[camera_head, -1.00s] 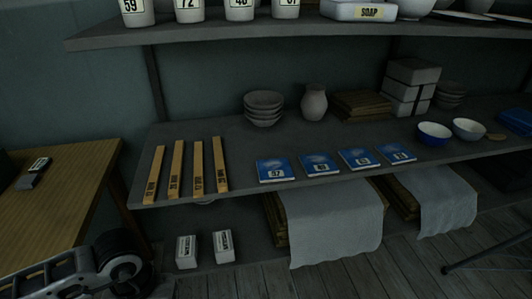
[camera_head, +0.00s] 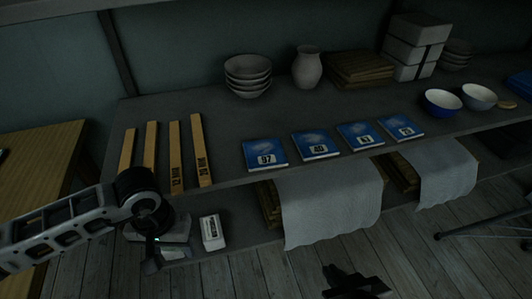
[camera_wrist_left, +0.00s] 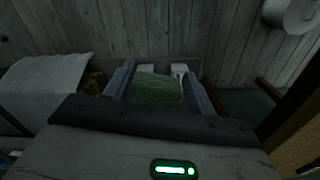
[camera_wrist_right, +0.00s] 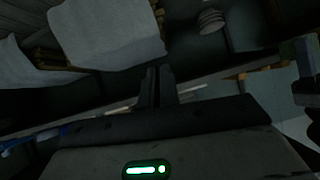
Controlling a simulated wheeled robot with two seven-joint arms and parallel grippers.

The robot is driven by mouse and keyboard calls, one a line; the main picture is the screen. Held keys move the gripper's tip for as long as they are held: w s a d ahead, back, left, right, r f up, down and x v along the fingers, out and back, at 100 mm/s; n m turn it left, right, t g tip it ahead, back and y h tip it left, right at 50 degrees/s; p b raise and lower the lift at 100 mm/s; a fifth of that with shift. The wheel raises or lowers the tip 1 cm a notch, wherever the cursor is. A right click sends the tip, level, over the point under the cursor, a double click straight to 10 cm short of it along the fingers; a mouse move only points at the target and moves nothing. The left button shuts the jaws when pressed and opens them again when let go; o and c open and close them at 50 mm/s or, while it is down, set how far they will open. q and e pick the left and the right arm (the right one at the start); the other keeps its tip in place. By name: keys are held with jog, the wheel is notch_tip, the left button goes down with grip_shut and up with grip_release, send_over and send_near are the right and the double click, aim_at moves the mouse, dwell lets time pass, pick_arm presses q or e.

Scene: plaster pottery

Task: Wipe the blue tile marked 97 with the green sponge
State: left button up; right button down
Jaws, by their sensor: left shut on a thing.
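The blue tile marked 97 (camera_head: 265,153) lies flat near the front edge of the shelf, leftmost in a row of blue tiles. My left gripper (camera_head: 150,258) is below and left of it, low in front of the shelf. In the left wrist view its jaws are shut on the green sponge (camera_wrist_left: 157,90). The sponge cannot be made out in the head view. My right gripper (camera_head: 355,284) is at the bottom edge of the head view, over the floor. In the right wrist view its fingers (camera_wrist_right: 158,88) are close together with nothing seen between them.
Wooden sticks (camera_head: 175,155) lie left of the tile. More blue tiles (camera_head: 361,135) lie right of it. Stacked bowls (camera_head: 248,75) and a vase (camera_head: 307,68) stand behind. A white cloth (camera_head: 328,205) hangs below the shelf edge. A white block (camera_head: 212,232) stands on the lower shelf.

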jog(key=w+a+g+y+p, duration=0.2)
jog(key=w+a+g, duration=0.1)
jog(key=w+a, duration=0.6)
jog(key=w+a+r+g, duration=0.1)
jog(key=w+r, duration=0.1)
jog(key=w, duration=0.1)
jog(key=w+a+r+n+g+h, duration=0.1)
jog(key=w+a+r+g, duration=0.1)
jog(key=w, duration=0.2)
jog(key=w+a+r+n+g+h+p, duration=0.1)
jog(key=w+r, duration=0.1)
jog(key=w, duration=0.2)
jog(key=shift+a+r+g, duration=0.2)
jog(key=shift+r+g, duration=0.1)
notch_tip(320, 180, up, 8)
jog(key=f+m+h, duration=0.1)
jog(key=h, duration=0.2)
send_over(280, 151)
jog(key=s, duration=0.1)
jog(key=shift+r, duration=0.25)
jog(key=shift+w+d, duration=0.1)
notch_tip(280, 151, down, 5)
jog(key=b, duration=0.5)
jog(key=shift+r+b, duration=0.1)
jog(key=shift+b, duration=0.2)
jog(key=shift+f, duration=0.5)
jog(key=shift+r, duration=0.1)
